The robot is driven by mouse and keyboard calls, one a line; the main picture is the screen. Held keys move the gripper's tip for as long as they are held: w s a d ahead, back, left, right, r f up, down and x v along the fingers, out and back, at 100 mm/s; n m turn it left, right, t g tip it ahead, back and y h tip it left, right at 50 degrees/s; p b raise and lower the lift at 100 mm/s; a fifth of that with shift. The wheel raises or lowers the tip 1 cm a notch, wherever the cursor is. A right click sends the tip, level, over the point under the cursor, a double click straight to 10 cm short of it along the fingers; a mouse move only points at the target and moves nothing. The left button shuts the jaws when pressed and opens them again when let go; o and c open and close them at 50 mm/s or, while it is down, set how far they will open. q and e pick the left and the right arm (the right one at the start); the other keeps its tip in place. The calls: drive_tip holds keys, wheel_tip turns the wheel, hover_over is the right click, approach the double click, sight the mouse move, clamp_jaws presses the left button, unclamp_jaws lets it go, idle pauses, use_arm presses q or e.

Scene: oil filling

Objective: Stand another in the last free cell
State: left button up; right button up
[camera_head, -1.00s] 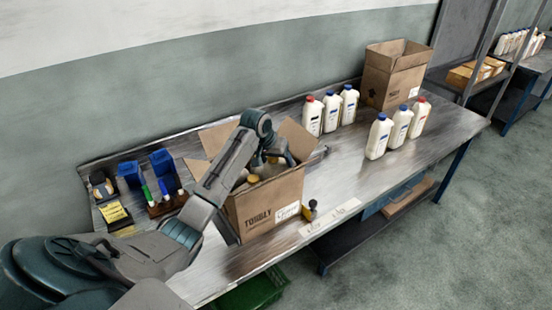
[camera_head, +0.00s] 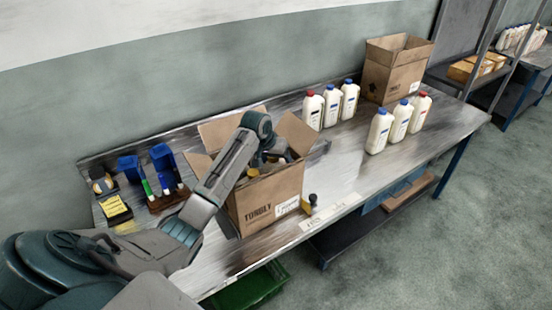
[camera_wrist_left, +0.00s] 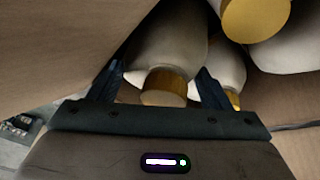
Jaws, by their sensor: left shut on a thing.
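The open cardboard box (camera_head: 260,207) stands on the metal table with its flaps spread. My left arm reaches over it, and my left gripper (camera_head: 272,162) is down at the box opening. In the left wrist view my left gripper (camera_wrist_left: 163,88) is shut on a pale bottle with a gold-yellow cap (camera_wrist_left: 166,84), between its two fingers. Other yellow-capped bottles (camera_wrist_left: 255,18) stand close by in the box. The box's cells and the bottle's base are hidden. My right gripper is out of view.
White bottles with red and blue caps (camera_head: 331,106) stand in two groups to the right. Another open carton (camera_head: 394,72) is behind them. Blue bins (camera_head: 163,158) and small items are at the left. A stamp-like item (camera_head: 313,203) stands by the front edge.

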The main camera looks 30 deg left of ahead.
use_arm(q)
drive_tip(key=shift+f, duration=0.65)
drive_tip(key=o, duration=2.1)
drive_tip(key=shift+a, duration=0.1)
drive_tip(key=shift+f, duration=0.2)
drive_tip(key=shift+s+r+b, duration=0.15)
drive_tip(key=shift+r+b, duration=0.2)
drive_tip(key=shift+b, duration=0.05)
drive_tip(key=shift+b+v, duration=1.65)
drive_tip(key=shift+v, duration=3.5)
